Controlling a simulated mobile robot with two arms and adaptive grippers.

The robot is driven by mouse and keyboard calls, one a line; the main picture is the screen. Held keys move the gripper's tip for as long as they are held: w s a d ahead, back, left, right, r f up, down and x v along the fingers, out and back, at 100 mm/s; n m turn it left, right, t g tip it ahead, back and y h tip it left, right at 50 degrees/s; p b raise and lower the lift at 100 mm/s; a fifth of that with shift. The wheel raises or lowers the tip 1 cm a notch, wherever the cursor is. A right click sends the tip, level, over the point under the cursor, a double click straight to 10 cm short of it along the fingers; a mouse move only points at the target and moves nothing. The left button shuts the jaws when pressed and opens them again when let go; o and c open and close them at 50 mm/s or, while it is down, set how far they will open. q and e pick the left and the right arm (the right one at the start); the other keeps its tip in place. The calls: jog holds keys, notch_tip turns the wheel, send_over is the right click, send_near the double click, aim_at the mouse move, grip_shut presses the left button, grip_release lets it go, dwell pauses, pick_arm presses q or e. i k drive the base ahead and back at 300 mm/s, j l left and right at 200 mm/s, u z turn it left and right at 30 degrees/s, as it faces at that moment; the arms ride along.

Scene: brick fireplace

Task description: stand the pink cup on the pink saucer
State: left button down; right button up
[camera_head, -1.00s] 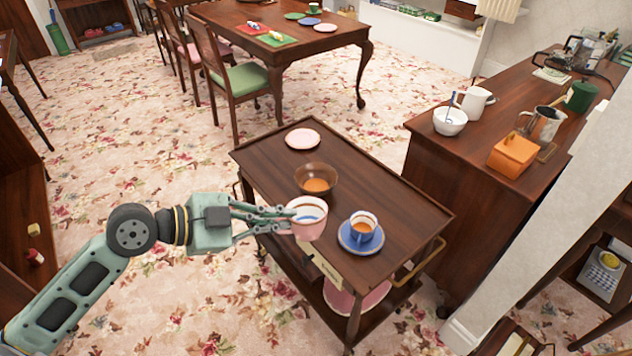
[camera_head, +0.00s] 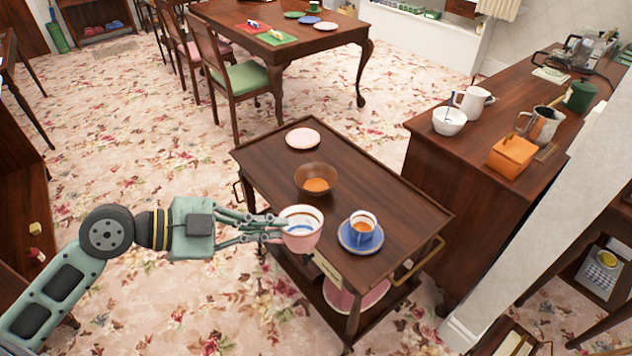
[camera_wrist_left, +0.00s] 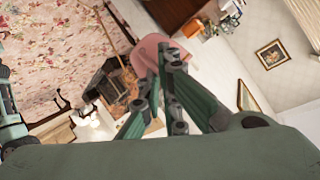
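The pink cup (camera_head: 303,241) has a white inside with some blue showing in it. My left gripper (camera_head: 284,229) is shut on the cup's left side and holds it in the air at the trolley's near left edge. The cup looks about upright in the head view. In the left wrist view the cup (camera_wrist_left: 148,50) shows partly behind the fingers (camera_wrist_left: 168,75). My right gripper is not in view.
A brown bowl (camera_head: 316,171) with orange contents stands between cup and saucer. A blue cup (camera_head: 362,224) stands on a blue saucer (camera_head: 347,245) to the right of the pink cup. A larger pink round thing (camera_head: 372,297) is on the lower shelf. The trolley's right side is clear.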

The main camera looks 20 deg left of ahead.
aim_at(300, 140)
jog(key=i+j+z, duration=0.2)
jog(key=i+j, duration=0.2)
jog(key=j, duration=0.25)
jog(key=i+j+z, duration=0.1)
jog(key=i+j, duration=0.25)
jog(key=j, duration=0.3)
jog(key=i+j+z, duration=0.15)
jog(key=j, duration=0.2)
jog(key=i+j+z, duration=0.1)
jog(key=j, duration=0.3)
jog(key=i, duration=0.1)
